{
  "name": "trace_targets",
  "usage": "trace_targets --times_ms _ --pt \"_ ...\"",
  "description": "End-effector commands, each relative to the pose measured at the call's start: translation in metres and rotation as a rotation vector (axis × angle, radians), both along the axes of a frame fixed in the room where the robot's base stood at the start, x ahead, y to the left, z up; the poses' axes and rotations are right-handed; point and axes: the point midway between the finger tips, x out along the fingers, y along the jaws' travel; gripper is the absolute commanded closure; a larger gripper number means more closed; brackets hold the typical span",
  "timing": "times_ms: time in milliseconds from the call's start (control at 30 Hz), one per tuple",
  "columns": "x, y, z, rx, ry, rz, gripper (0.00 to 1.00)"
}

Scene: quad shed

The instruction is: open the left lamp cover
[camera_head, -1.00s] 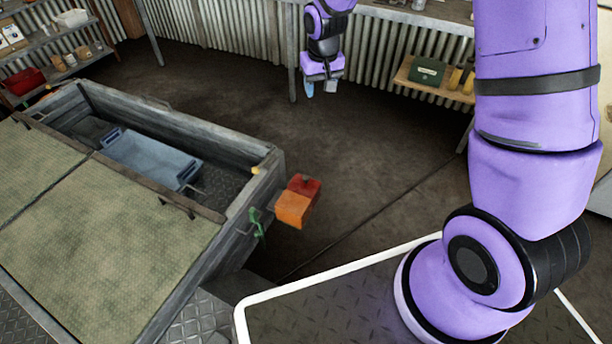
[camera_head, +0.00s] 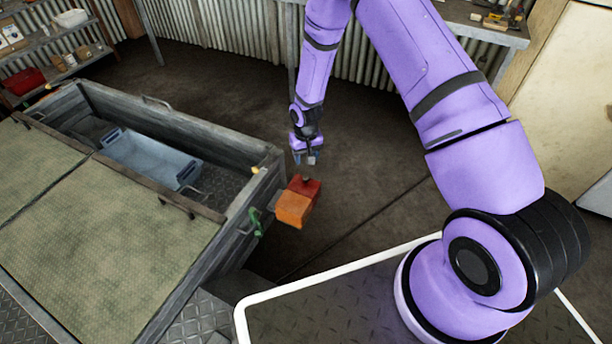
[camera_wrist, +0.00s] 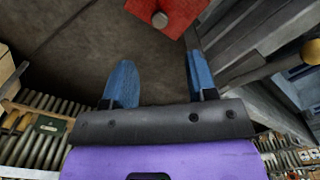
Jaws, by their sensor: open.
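The lamp cover shows in the head view as a box at the end of the metal bed, with an orange part (camera_head: 293,209) nearer me and a red part (camera_head: 306,187) behind it. The red part also shows at the top of the wrist view (camera_wrist: 170,12), with a round grey knob (camera_wrist: 160,19) on it. My gripper (camera_head: 305,157) is open and empty, just beyond the red part in the head view. In the wrist view its two blue fingers (camera_wrist: 158,78) are apart and point toward the red part, without touching it. I cannot tell which cover is the left one.
The metal bed (camera_head: 215,130) holds a blue-grey crate (camera_head: 150,158). A green latch (camera_head: 257,222) hangs on its end wall, and a yellow knob (camera_head: 256,170) is on its rim. The dark floor (camera_head: 380,185) right of the lamp is clear.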

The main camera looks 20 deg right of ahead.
Motion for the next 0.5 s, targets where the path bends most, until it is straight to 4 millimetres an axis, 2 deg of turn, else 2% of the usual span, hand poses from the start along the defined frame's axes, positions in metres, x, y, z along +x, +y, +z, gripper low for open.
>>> trace_targets --times_ms 500 --pt "-0.001 0.000 -0.080 -0.001 0.002 0.000 0.48"
